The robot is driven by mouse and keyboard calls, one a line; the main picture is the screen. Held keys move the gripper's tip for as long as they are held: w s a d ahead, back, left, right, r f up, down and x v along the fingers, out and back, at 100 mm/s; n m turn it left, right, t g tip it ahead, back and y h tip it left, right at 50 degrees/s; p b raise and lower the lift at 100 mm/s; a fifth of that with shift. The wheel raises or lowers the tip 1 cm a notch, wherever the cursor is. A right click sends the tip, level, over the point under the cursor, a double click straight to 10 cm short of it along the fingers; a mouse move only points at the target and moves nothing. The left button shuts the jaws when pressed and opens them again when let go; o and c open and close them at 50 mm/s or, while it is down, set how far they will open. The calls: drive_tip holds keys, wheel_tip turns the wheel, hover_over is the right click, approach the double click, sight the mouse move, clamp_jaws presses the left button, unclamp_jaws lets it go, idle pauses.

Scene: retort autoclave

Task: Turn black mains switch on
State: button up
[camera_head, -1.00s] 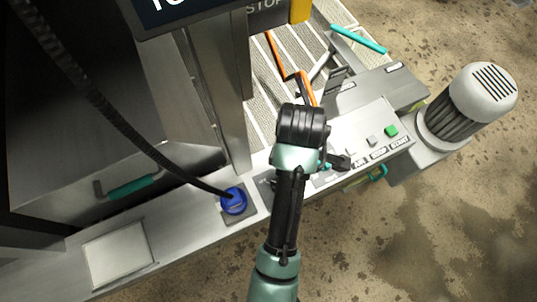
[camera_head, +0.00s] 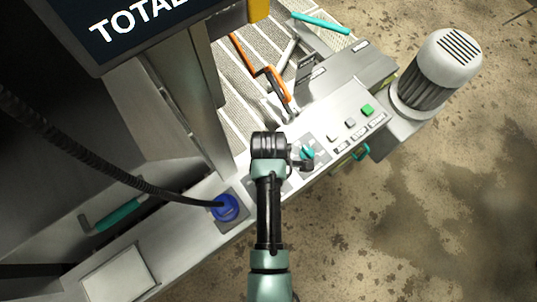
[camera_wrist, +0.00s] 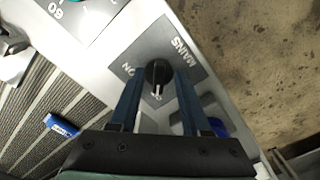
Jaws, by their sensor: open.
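The black mains switch (camera_wrist: 157,72) is a round knob on a grey plate marked MAINS, seen in the wrist view. Its white mark points toward the bottom of the picture, and the ON label lies to its left. My gripper (camera_wrist: 158,82) is open, its two dark blue fingers reaching toward the knob, one tip on each side in the picture. I cannot tell whether they touch it or how deep they reach. In the head view my wrist hides the fingers and the switch.
A teal dial (camera_head: 308,153) sits just right on the panel, followed by small buttons, including a green one (camera_head: 367,110). A blue plug (camera_head: 225,207) with a black cable stands left of my arm. A grey motor (camera_head: 437,72) is at the right.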

drive_tip(key=shift+f, duration=0.35)
clamp_jaws()
